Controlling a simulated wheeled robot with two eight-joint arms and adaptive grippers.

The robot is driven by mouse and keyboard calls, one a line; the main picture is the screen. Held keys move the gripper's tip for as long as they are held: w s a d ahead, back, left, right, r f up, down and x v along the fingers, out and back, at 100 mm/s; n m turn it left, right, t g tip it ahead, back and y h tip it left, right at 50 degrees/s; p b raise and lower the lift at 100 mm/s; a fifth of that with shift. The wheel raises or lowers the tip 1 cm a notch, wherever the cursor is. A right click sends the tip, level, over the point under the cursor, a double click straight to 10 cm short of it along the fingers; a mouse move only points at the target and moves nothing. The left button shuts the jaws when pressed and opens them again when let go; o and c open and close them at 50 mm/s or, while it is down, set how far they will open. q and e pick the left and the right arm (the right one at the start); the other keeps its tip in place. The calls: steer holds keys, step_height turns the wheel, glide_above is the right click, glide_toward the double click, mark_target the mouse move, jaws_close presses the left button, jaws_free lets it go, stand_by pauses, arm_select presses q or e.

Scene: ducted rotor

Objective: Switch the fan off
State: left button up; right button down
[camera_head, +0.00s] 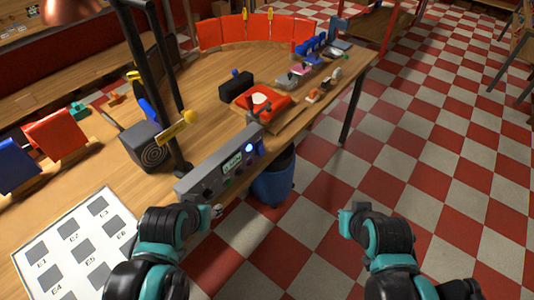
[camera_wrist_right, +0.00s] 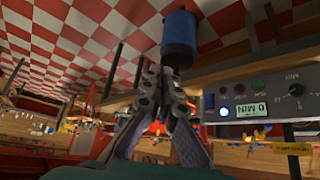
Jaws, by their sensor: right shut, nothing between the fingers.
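A grey control panel (camera_head: 222,165) stands at the table's front edge. It has a small lit display (camera_head: 232,162), a glowing blue light (camera_head: 249,148) and dark controls. A red button (camera_wrist_right: 257,84), a green button (camera_wrist_right: 236,88) and a knob (camera_wrist_right: 295,90) show there. My right gripper (camera_wrist_right: 158,76) is shut and empty, apart from the panel. My left gripper (camera_head: 214,211) is just in front of the panel; its fingers are mostly hidden.
A dark box with a round ringed grille (camera_head: 150,147) stands behind the panel's left end, beside a black post frame. A blue bin (camera_head: 273,182) stands below the table edge. A white labelled mat (camera_head: 30,263) lies at the left. The checkered floor at right is open.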

mark_target(261, 149)
steer(key=w+a+f+n+t, duration=0.2)
steer(key=w+a+n, duration=0.2)
steer(key=w+n, duration=0.6)
steer(key=w+a+f+n+t, duration=0.15)
steer(key=w+a+n, duration=0.25)
steer(key=w+n, duration=0.6)
steer(key=w+a+f+n+t, duration=0.1)
steer(key=w+a+f+n, duration=0.3)
steer(key=n, duration=0.4)
steer(key=shift+w+a+f+n, duration=0.3)
steer(key=shift+a+f+n, duration=0.15)
steer(key=shift+a, duration=0.65)
steer(key=w+a+f+b, duration=0.2)
steer(key=w+a+f, duration=0.1)
steer(key=a, duration=0.3)
steer(key=shift+w+a+f+b, duration=0.2)
steer(key=shift+w+f+b, duration=0.2)
steer(key=shift+w, duration=0.45)
